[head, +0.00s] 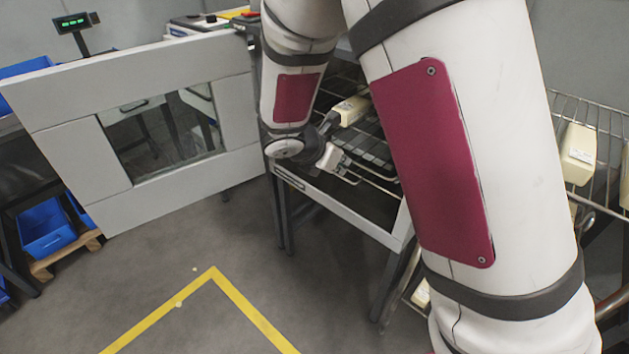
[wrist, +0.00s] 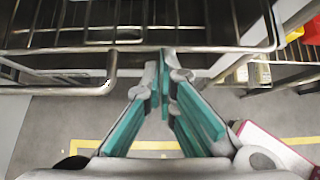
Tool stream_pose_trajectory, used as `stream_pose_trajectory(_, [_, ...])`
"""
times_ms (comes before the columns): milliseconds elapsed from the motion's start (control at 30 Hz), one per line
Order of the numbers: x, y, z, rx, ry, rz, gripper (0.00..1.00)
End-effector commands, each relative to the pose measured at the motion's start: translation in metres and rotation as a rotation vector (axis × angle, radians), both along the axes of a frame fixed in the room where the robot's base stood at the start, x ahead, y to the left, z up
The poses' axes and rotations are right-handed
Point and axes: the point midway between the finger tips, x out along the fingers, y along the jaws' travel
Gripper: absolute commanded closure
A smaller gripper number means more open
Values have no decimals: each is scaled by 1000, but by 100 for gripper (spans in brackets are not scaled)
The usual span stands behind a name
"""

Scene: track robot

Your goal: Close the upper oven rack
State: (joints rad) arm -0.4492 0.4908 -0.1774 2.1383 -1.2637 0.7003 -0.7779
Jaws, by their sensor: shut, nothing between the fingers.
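The oven (head: 345,205) stands in the middle of the head view with its door (head: 60,115) swung wide open to the left. Wire racks (head: 365,150) show inside, partly hidden behind my arm; the front bar of one (head: 372,185) shows near the oven mouth. In the wrist view, a rack's front rail (wrist: 225,48) crosses the top, and a bent wire corner (wrist: 110,75) shows at left. I cannot tell surely which is the upper rack. My gripper (head: 344,168) is shut and empty, its teal fingers (wrist: 165,62) pointing at the rail; contact is unclear.
A wire shelf (head: 600,125) with cream boxes stands at right. Blue bins (head: 45,230) sit on a pallet at left. The floor before the oven, with yellow lines (head: 165,310), is clear.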

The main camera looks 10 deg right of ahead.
Motion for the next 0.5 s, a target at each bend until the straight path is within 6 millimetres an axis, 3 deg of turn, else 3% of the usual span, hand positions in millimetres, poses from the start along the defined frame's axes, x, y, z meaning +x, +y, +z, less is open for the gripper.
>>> stream_pose_trajectory(200, [34,-52,-1,0,-1,-5,100])
stream_pose_trajectory(500, [70,-104,-1,1,0,-2,100])
